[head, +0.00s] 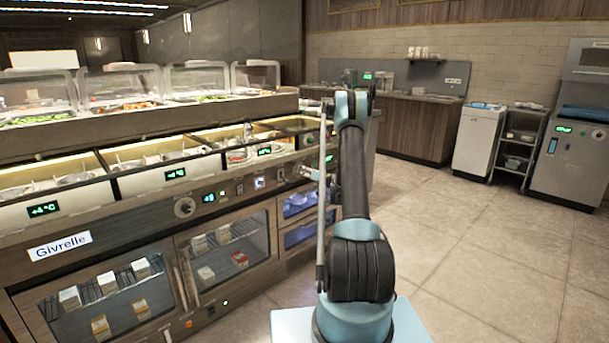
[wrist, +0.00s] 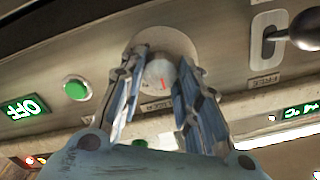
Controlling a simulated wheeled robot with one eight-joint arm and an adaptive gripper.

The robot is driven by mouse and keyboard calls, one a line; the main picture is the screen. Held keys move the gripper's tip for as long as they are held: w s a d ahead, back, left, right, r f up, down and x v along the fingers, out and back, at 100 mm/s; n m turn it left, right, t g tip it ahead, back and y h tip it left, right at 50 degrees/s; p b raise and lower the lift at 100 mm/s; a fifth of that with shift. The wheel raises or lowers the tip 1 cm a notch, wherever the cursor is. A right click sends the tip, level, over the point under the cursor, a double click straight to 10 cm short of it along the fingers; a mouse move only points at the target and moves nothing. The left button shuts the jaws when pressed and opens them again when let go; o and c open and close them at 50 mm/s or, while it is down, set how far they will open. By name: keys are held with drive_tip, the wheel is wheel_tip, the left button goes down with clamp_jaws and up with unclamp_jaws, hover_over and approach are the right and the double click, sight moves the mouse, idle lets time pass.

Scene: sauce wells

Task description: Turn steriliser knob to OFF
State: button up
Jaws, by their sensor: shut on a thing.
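The steriliser knob (wrist: 160,73) is a pale round knob with a red mark, on a grey round plate in the wrist view. A partly hidden label ending in "ISER" is beside it. My gripper (wrist: 159,62) has one finger on each side of the knob and is shut on it. In the head view my gripper (head: 309,173) is at the right end of the counter's front panel; the knob is too small or hidden to make out there.
A round green button (wrist: 76,90) is left of the knob. A dark-knobbed lever (wrist: 298,32) in a slot, labelled FREE, is close on the right. The counter (head: 75,235) has glass-door cabinets below. Open tiled floor (head: 470,250) lies to the right.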

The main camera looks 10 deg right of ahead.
drive_tip(key=shift+d+f, duration=0.1)
drive_tip(key=shift+d, duration=0.05)
drive_tip(key=o, duration=1.1)
drive_tip(key=shift+w+f, duration=0.1)
drive_tip(key=shift+c, duration=0.2)
drive_tip(key=v, duration=1.2)
